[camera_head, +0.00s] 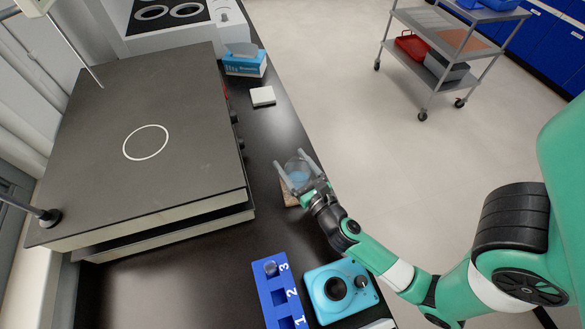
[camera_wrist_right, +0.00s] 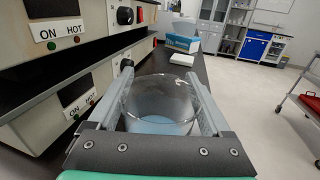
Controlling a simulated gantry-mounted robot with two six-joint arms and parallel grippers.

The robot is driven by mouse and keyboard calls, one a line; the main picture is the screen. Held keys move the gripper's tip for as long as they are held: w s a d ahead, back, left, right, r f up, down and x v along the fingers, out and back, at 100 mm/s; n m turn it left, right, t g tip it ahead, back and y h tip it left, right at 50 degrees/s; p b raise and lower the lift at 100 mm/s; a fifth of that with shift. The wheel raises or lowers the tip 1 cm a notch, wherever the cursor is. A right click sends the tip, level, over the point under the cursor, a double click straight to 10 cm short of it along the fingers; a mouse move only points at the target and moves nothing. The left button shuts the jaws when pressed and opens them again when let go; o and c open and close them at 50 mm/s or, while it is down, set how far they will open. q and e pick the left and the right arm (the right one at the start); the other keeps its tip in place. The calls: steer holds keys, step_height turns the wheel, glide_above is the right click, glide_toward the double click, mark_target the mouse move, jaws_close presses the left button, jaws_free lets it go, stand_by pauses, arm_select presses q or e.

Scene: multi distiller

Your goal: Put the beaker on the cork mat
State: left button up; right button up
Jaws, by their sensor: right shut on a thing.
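The beaker (camera_head: 298,170) is clear glass with pale blue liquid in it. In the right wrist view the beaker (camera_wrist_right: 158,105) stands upright between the two fingers of my right gripper (camera_head: 297,172), which is shut on it. The cork mat (camera_head: 289,194) is a tan patch on the black bench, partly hidden under the gripper and beaker. The beaker is over or on the mat; I cannot tell whether its base touches it. My left gripper is not in view.
A large hotplate unit (camera_head: 185,125) stands left of the beaker. A blue numbered rack (camera_head: 278,293) and a turquoise device (camera_head: 341,292) are at the front. A white pad (camera_head: 263,96) and a tissue box (camera_head: 245,62) lie farther back. The bench's right edge is close to the beaker.

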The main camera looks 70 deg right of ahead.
mark_target(306, 181)
steer(key=shift+f, duration=0.2)
steer(key=o, duration=1.4)
steer(key=shift+r, duration=0.25)
steer(key=v, duration=0.5)
steer(key=shift+s+a+f+b, duration=0.1)
steer(key=shift+f+b, duration=0.1)
steer(key=shift+b, duration=0.1)
steer(key=shift+s+a, duration=0.1)
steer(key=shift+s, duration=0.05)
steer(key=shift+r, duration=0.1)
steer(key=shift+r, duration=0.15)
